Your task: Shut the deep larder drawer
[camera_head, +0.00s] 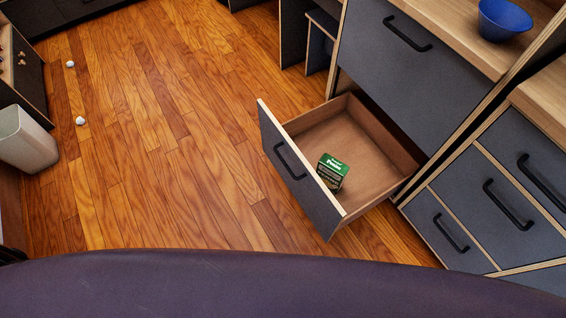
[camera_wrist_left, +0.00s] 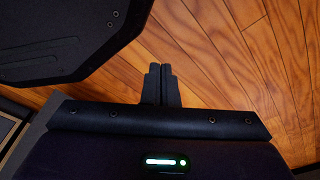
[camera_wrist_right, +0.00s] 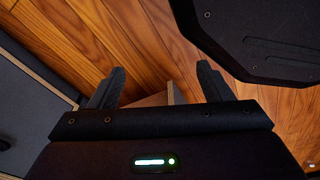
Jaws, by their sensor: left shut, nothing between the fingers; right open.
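The deep larder drawer (camera_head: 381,157) stands pulled out from the bottom of the dark grey cabinet in the head view. Its front (camera_head: 297,172) is dark grey with a black bar handle (camera_head: 291,160). A small green box (camera_head: 332,171) sits inside near the front panel. My left gripper (camera_wrist_left: 161,68) is shut and empty above the wooden floor in the left wrist view. My right gripper (camera_wrist_right: 160,78) is open and empty in the right wrist view, with a pale edge, perhaps the drawer's, beyond its fingers. Neither gripper shows in the head view.
A closed grey front (camera_head: 385,75) with a handle is above the drawer. Closed drawers (camera_head: 500,203) stand to its right. A blue bowl (camera_head: 504,18) rests on the counter. A pale bin (camera_head: 26,140) and two small white items (camera_head: 80,121) are at left. The floor (camera_head: 170,150) between is mostly clear.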

